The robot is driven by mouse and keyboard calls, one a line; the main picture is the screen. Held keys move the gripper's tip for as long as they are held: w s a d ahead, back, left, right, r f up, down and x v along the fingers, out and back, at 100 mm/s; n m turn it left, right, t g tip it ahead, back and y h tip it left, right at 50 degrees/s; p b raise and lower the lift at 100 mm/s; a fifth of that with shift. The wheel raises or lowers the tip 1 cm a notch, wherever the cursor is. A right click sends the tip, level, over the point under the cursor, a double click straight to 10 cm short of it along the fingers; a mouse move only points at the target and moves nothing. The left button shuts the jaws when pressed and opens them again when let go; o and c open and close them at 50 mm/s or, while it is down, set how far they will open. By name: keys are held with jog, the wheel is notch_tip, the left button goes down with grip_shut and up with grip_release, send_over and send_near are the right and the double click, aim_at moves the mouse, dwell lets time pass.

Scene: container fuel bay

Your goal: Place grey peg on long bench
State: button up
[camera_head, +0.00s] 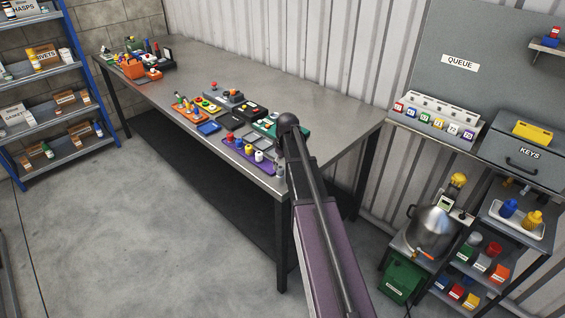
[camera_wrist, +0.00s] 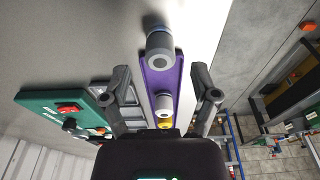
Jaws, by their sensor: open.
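The grey peg (camera_wrist: 159,50) stands ahead of my gripper (camera_wrist: 163,85) in the wrist view, at the far end of the purple tray (camera_wrist: 181,75). Its base appears to be just past the tray's end, on the bare long bench (camera_wrist: 90,40). My gripper is open, with a finger on each side of the tray and nothing between them at the tips. In the head view a grey peg (camera_head: 280,171) shows by the near corner of the long bench (camera_head: 310,95), beside the purple tray (camera_head: 238,155). My arm hides part of this area.
A white peg (camera_wrist: 163,104) and a yellow peg (camera_wrist: 165,122) stand in the tray, nearer my gripper. A green box (camera_wrist: 60,110) with a red part lies to the left. The bench edge drops away on the right. The bench's back strip (camera_head: 300,85) is clear.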

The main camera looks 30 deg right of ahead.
notch_tip(320, 180, up, 8)
jog(key=s+p, duration=0.1)
jog(key=p, duration=0.6)
jog(key=shift+d+f, duration=0.15)
jog(key=shift+d, duration=0.05)
jog(key=shift+s+a, duration=0.1)
dwell(0.4)
jog(key=s+a+m+g, duration=0.1)
jog(key=s+a+m, duration=0.3)
jog(key=s+a, duration=1.7)
jog(key=shift+a+g+h, duration=0.2)
jog(key=shift+g+h, duration=0.1)
jog(key=shift+g, duration=0.1)
jog(key=shift+f, duration=0.2)
